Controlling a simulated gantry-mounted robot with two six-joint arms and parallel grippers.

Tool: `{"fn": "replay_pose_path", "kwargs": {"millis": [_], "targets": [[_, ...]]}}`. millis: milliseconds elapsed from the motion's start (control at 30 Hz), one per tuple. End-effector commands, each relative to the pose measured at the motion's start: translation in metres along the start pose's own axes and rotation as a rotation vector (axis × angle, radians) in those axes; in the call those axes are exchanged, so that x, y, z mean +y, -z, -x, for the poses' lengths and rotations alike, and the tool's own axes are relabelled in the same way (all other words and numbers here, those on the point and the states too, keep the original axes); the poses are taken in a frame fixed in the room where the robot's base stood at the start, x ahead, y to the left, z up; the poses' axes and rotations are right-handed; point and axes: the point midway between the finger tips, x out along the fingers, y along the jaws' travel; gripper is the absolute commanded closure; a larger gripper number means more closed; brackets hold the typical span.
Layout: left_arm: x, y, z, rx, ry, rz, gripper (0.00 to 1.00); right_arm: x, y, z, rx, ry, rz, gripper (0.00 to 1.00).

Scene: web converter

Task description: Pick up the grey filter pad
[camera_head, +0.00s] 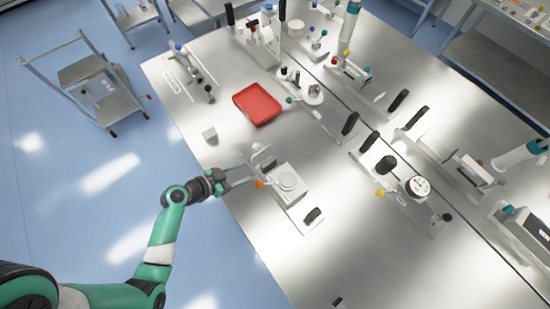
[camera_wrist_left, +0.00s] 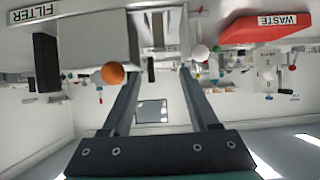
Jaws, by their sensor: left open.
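My left gripper (camera_head: 248,172) reaches in from the left over the near table edge, beside a metal fixture (camera_head: 293,205). Its fingers are spread apart with nothing clearly between them; the left wrist view also shows the open fingers (camera_wrist_left: 160,72). In the left wrist view a sign reading FILTER (camera_wrist_left: 33,13) is at upper left, beside a pale grey block (camera_wrist_left: 100,42). An orange ball (camera_head: 259,184) is close to one finger.
A red tray (camera_head: 257,104) lies behind the gripper; its WASTE label (camera_wrist_left: 277,20) shows in the left wrist view. A small pale cube (camera_head: 209,133) sits near the table edge. Several fixtures with black handles stand farther right. The table's near right part is mostly clear.

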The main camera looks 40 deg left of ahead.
Motion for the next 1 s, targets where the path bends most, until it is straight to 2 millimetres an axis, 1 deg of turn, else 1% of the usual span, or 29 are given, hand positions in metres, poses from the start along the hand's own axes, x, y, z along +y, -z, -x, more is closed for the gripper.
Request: {"fn": "replay_pose_path", "kwargs": {"millis": [33, 167, 200, 333, 400, 600, 667, 833, 900, 1000], "targets": [[0.0, -0.005, -0.007, 0.002, -0.002, -0.006, 0.39, 0.0, -0.008, 0.008, 0.0, 0.0, 0.0, 0.33], [0.0, -0.008, -0.026, 0.004, -0.002, -0.008, 0.39, 0.0, -0.026, 0.028, 0.0, 0.0, 0.0, 0.33], [0.001, -0.002, -0.032, 0.002, -0.004, -0.007, 0.39, 0.0, -0.023, 0.024, -0.002, 0.0, 0.0, 0.33], [0.0, 0.001, -0.054, 0.001, -0.004, -0.005, 0.39, 0.0, -0.021, 0.023, 0.0, 0.0, 0.0, 0.33], [0.0, 0.001, -0.061, 0.0, -0.002, -0.004, 0.39, 0.0, -0.021, 0.023, 0.0, 0.0, 0.0, 0.33], [0.0, 0.001, -0.067, 0.001, 0.0, -0.004, 0.39, 0.0, -0.021, 0.022, 0.0, 0.0, 0.0, 0.33], [0.0, 0.001, -0.074, 0.001, -0.001, -0.004, 0.39, 0.0, -0.021, 0.022, 0.0, 0.0, 0.0, 0.33], [0.0, 0.0, -0.104, 0.0, -0.002, -0.004, 0.39, 0.0, -0.022, 0.024, 0.0, 0.0, 0.0, 0.33], [0.0, 0.001, -0.112, 0.001, -0.001, -0.004, 0.39, 0.0, -0.023, 0.025, 0.0, 0.0, 0.0, 0.33], [-0.001, 0.001, -0.116, 0.001, 0.0, -0.004, 0.39, 0.0, -0.023, 0.025, 0.0, 0.0, 0.0, 0.33]]}}
